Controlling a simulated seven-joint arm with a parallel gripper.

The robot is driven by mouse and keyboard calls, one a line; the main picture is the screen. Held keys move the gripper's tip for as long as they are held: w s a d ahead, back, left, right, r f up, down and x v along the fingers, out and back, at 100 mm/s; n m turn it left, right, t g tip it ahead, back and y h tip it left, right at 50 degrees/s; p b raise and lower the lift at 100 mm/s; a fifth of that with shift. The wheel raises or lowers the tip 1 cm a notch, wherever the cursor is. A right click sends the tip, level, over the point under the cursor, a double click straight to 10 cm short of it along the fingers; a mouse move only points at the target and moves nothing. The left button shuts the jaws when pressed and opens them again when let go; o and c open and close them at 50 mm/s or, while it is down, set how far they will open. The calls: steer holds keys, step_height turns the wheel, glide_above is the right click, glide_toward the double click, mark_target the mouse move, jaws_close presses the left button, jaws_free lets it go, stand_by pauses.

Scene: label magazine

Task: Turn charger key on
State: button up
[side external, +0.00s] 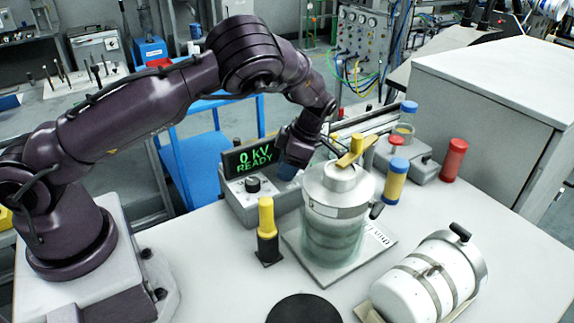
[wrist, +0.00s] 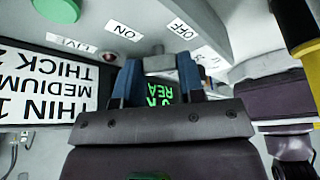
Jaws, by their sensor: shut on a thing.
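The charger (side external: 240,200) is a grey box on the table with a black display (side external: 254,155) reading "0 kV READY" in green. A dark knob (side external: 252,184) is on its front. My gripper (side external: 287,172) reaches down to the charger's right end, hiding the key in the side view. In the wrist view its blue fingers (wrist: 160,82) are shut on a grey piece, apparently the charger key (wrist: 160,63). The ON label (wrist: 123,31) and OFF label (wrist: 185,33) lie beyond the fingers, upside down. I cannot tell which label the key points to.
A glass jar with a metal lid (side external: 338,185) stands close right of my gripper, with a yellow-handled piece (side external: 355,150) on top. A yellow-and-black post (side external: 266,225) stands in front of the charger. A white cylinder (side external: 430,280) lies front right.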

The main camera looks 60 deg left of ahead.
steer(key=shift+m+t, duration=0.3)
steer(key=shift+m, duration=0.6)
steer(key=shift+d+y, duration=0.1)
steer(key=shift+y, duration=0.2)
steer(key=o, duration=0.9)
steer(key=shift+o, duration=0.2)
steer(key=shift+r, duration=0.1)
steer(key=shift+w+d+r, duration=0.1)
steer(key=shift+w+r, duration=0.05)
steer(key=shift+r, duration=0.15)
steer(key=v, duration=0.5)
step_height(320, 180, up, 6)
